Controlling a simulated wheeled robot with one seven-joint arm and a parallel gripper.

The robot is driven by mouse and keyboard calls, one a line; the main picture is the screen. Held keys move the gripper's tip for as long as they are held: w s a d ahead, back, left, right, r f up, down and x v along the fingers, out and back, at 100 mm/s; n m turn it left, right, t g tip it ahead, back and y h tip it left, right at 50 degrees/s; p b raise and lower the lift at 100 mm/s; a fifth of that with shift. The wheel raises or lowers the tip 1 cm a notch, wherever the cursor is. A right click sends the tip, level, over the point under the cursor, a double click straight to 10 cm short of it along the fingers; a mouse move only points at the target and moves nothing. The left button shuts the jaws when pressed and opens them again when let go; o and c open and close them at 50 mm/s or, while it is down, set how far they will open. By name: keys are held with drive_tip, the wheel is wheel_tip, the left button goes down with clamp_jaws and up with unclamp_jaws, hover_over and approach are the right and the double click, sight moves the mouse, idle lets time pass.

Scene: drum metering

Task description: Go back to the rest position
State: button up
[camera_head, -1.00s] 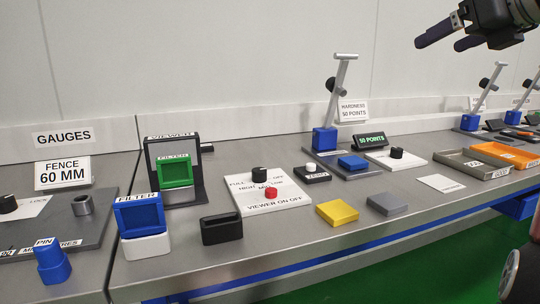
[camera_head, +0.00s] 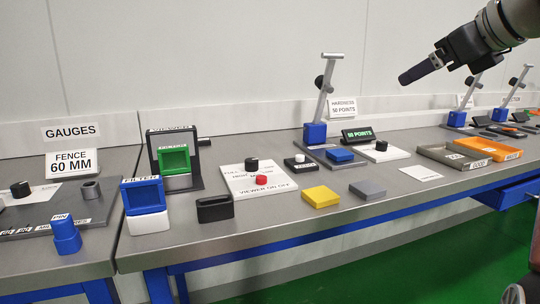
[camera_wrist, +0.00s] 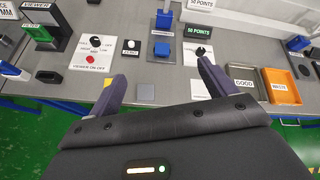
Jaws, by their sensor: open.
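My gripper (camera_head: 405,78) is at the upper right in the head view, raised above the bench (camera_head: 345,205) and empty. In the wrist view its two fingers (camera_wrist: 158,90) stand wide apart, with nothing between them but the bench behind. In the head view the yellow block (camera_head: 320,197) and the grey block (camera_head: 367,189) lie near the bench's front edge, apart from my gripper.
The viewer stand (camera_head: 175,160), the blue filter holder (camera_head: 143,196), a black holder (camera_head: 214,208) and a white control panel (camera_head: 258,180) stand on the bench. The hardness tester (camera_head: 318,125) rises at the back. Orange and grey trays (camera_head: 455,157) lie at right. Air around my gripper looks clear.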

drive_tip(key=s+a+f+n+g+h, duration=0.1)
drive_tip(key=s+a+f+n, duration=0.3)
drive_tip(key=f+n, duration=0.5)
drive_tip(key=s+a+f+n+g+h, duration=0.1)
drive_tip(key=s+a+f+n+g, duration=0.2)
drive_tip(key=s+f+n, duration=0.6)
drive_tip(key=s+a+f+n+g+h, duration=0.2)
drive_tip(key=s+a+f+n, duration=0.3)
drive_tip(key=f, duration=1.8)
drive_tip(key=s+n, duration=0.2)
drive_tip(key=n, duration=0.3)
drive_tip(key=shift+s+f, duration=0.2)
